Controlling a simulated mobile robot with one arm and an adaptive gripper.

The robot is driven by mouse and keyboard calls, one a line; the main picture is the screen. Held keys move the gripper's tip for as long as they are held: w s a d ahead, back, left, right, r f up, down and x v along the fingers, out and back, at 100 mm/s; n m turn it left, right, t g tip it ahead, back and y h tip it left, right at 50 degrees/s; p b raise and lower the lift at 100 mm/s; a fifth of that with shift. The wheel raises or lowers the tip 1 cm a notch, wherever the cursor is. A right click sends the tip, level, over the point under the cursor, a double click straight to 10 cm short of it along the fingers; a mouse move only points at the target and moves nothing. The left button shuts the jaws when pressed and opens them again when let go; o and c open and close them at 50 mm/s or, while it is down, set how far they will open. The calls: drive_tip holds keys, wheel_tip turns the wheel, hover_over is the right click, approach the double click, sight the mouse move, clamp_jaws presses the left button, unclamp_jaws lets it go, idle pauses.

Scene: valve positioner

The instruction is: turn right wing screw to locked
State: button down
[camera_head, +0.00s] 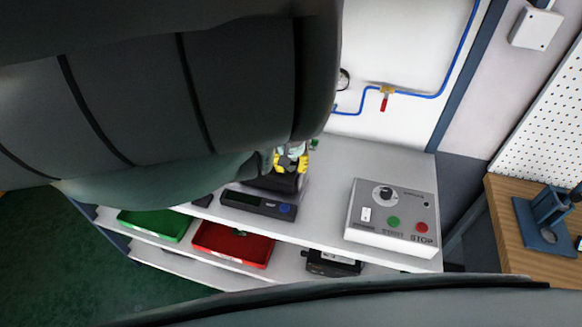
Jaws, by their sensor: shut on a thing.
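A small dark device with yellow parts (291,162) stands on the white bench, just past the edge of my arm. A pale grey-teal piece shows above the yellow parts, and a small green part (314,144) shows to its right. I cannot tell which of these parts is the right wing screw, or how it is turned. My large dark arm covers the upper left and hides much of the device. I cannot make out my gripper or its fingertips; they seem to be behind the arm.
A black device with a display (258,205) lies at the bench front. A grey control box (392,219) stands at right. Green (155,223) and red (232,244) bins and a dark device (332,263) sit below. A blue pipe (440,85) runs along the wall.

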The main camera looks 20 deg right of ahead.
sight(291, 166)
drive_tip(key=shift+m+b, duration=0.4)
drive_tip(key=shift+m, duration=1.3)
drive_tip(key=c, duration=0.6)
unclamp_jaws()
drive_tip(key=shift+w+r, duration=0.1)
drive_tip(key=shift+r, duration=3.6)
